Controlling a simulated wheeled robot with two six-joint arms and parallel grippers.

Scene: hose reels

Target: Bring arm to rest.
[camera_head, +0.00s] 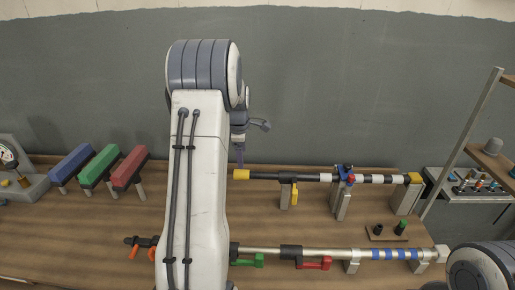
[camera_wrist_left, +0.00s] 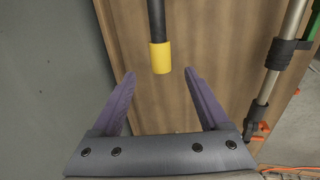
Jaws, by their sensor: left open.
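My left arm rises through the middle of the head view and hides part of the table. My left gripper (camera_head: 240,157) hangs behind it, just above the yellow end of a black rod (camera_head: 262,176). In the left wrist view the gripper (camera_wrist_left: 159,76) is open, with two purple fingers apart. The rod's yellow end (camera_wrist_left: 160,58) shows between the fingertips' lines, with no finger seen touching it. I cannot tell the exact gap. My right gripper is not in view.
The wooden table (camera_head: 330,215) carries a second, silver rod (camera_head: 330,253) at the front. Red (camera_head: 130,167), green (camera_head: 101,165) and blue (camera_head: 72,163) blocks stand on supports at left. A grey wall (camera_head: 340,90) is behind. A shelf frame (camera_head: 462,145) stands at right.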

